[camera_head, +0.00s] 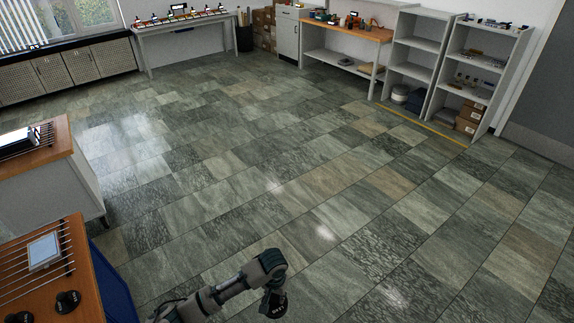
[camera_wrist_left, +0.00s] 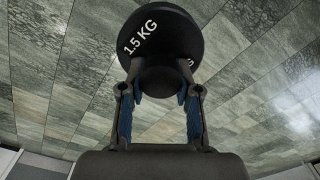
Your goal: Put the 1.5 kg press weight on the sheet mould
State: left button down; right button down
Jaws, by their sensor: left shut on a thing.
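My left gripper (camera_head: 275,284) is shut on a black round weight marked 1.5 KG, the press weight (camera_wrist_left: 160,32). In the wrist view the two fingers pinch its narrower neck. In the head view the weight (camera_head: 272,306) hangs below my left gripper over open floor, right of the near bench. A pale, flat square (camera_head: 44,252), which looks like the sheet mould, lies on a rack of metal rods on the near bench at the lower left. The weight is well apart from it. My right gripper is not in view.
Two other black weights stand on the near bench (camera_head: 92,300), one at its front (camera_head: 68,301) and one at the lower left corner (camera_head: 20,317). A blue panel (camera_head: 110,285) covers the bench's right side. Another wooden-topped bench (camera_head: 60,140) stands beyond. The tiled floor is clear.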

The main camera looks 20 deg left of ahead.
aim_at(42, 250)
jog(key=i+j+u, duration=0.15)
jog(key=i+u, duration=0.8)
jog(key=i+l+u, duration=0.1)
jog(key=i+u, duration=0.2)
jog(key=u, duration=0.15)
jog(key=i+j+u, duration=0.1)
jog(key=i+u, duration=0.35)
jog(key=i, duration=0.2)
jog(key=i+l+u, duration=0.15)
jog(key=i+u, duration=0.25)
jog(key=i, duration=0.2)
